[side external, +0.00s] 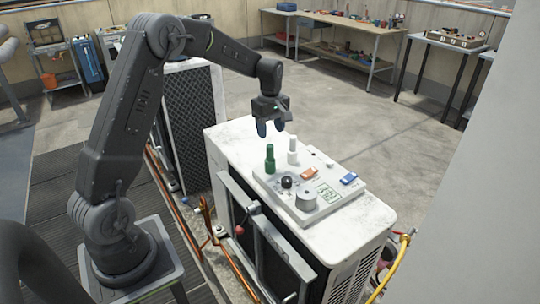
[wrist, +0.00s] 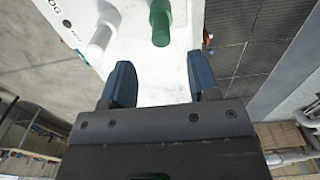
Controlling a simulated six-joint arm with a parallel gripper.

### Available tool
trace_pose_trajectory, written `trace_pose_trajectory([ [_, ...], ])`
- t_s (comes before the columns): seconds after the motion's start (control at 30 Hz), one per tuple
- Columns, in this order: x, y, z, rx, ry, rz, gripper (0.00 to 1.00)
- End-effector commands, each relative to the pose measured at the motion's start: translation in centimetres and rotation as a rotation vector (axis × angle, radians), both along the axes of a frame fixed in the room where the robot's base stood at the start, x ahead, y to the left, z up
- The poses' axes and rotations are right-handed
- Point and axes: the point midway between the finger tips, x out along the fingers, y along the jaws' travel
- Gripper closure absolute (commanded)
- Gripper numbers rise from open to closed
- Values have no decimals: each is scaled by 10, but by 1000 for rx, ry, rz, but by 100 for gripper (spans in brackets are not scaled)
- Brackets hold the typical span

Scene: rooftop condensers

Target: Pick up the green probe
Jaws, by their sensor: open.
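The green probe (side external: 270,159) stands upright on the white panel on top of the condenser unit. It also shows at the top of the wrist view (wrist: 161,28), ahead of my fingertips and partly cut off by the frame edge. A white probe (side external: 292,151) stands upright close beside it, and shows left of it in the wrist view (wrist: 98,42).
The panel (side external: 325,207) also carries a black knob (side external: 287,182), a round grey dial (side external: 306,200), an orange switch (side external: 309,174) and a blue switch (side external: 349,179). The condenser top (side external: 228,138) is bare around the panel. Workbenches (side external: 345,28) stand far behind.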

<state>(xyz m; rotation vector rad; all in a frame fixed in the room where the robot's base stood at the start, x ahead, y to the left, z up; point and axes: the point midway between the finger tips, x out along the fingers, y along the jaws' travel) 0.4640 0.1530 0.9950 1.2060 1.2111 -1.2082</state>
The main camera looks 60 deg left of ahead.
Motion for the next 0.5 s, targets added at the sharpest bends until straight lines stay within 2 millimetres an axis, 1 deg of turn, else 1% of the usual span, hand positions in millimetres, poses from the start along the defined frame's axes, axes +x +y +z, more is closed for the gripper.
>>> trace_pose_trajectory([
  [0.03,-1,0,-11,-1,3,-1,45],
  [0.13,-1,-1,-27,-2,3,-2,45],
  [0.23,0,0,-37,0,1,-2,45],
  [0.37,0,0,-44,0,0,-2,45],
  [0.47,-1,0,-55,-1,2,-2,45],
  [0.5,-1,1,-61,-1,3,-2,45],
])
